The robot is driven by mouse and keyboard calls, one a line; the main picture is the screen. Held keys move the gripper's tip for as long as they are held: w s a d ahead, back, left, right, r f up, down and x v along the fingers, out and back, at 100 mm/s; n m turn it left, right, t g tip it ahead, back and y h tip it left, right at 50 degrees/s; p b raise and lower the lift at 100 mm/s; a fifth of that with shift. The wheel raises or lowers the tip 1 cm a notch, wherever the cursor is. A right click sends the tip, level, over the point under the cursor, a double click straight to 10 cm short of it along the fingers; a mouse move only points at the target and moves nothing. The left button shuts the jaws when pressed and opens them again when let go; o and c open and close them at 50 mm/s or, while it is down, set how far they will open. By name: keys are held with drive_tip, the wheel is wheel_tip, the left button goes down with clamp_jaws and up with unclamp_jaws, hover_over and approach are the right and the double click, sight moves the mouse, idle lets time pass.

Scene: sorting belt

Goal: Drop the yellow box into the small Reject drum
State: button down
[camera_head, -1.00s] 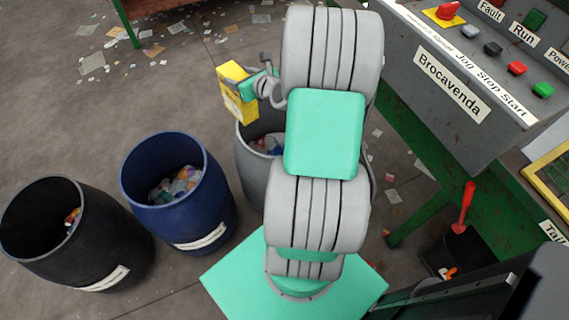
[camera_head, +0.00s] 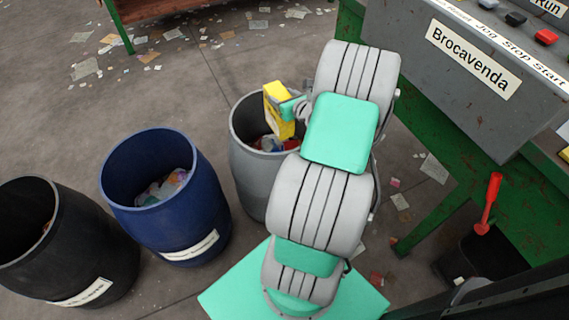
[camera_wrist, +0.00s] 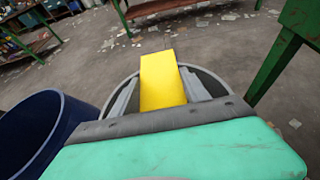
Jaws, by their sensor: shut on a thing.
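The yellow box (camera_head: 278,110) is held in my gripper (camera_head: 287,109), which is shut on it. In the head view the box appears over the opening of the grey drum (camera_head: 242,160), which has mixed scraps inside. In the wrist view the yellow box (camera_wrist: 161,80) stands out between the fingers, with the grey drum's rim (camera_wrist: 214,80) behind and around it. My arm hides the right part of the drum, and no label on it can be read. I cannot tell how high the box is above the rim.
A blue drum (camera_head: 207,200) and a black drum (camera_head: 100,250) stand to the left, both with labels. A grey control panel (camera_head: 440,90) on a green frame (camera_head: 440,185) is at the right. Paper scraps litter the floor.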

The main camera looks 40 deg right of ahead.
drive_tip(key=shift+c, duration=2.3)
unclamp_jaws()
drive_tip(key=shift+f, duration=0.1)
drive_tip(key=p+v, duration=0.1)
drive_tip(key=v, duration=0.6)
drive_tip(key=shift+s, duration=0.35)
drive_tip(key=shift+a, duration=0.15)
